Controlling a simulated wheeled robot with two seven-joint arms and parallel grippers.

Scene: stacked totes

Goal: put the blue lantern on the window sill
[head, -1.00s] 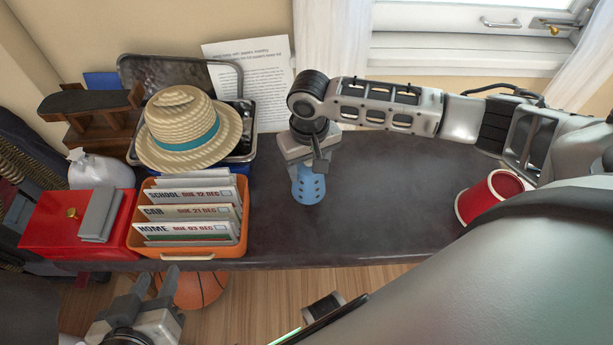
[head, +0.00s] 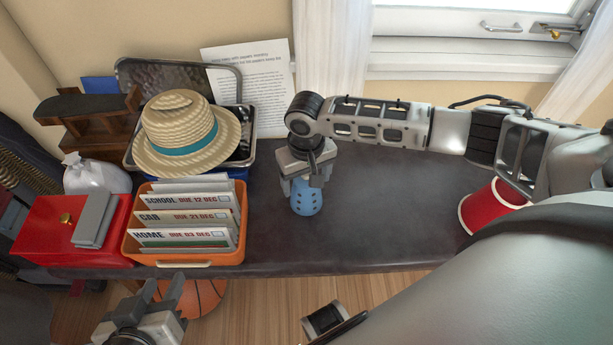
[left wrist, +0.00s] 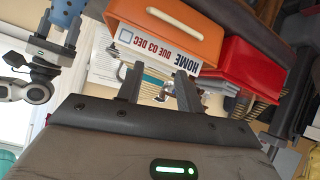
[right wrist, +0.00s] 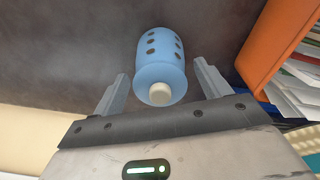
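The blue lantern (head: 306,198), light blue with dark round holes, stands on the dark table. My right gripper (head: 303,184) is over it from above, with fingers on either side of its upper part. In the right wrist view the lantern (right wrist: 160,66) shows its pale top knob between the open fingers, with a gap on each side. The window sill (head: 460,72) is the white ledge below the window at the back right. My left gripper (head: 168,290) is open and empty in front of the table, near the orange file box; its spread fingers show in the left wrist view (left wrist: 158,82).
The orange file box (head: 185,255), red box (head: 45,230) and straw hat (head: 185,125) crowd the table's left side. A red cup (head: 480,212) is at right, under my right arm. A paper sheet (head: 255,85) leans on the wall.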

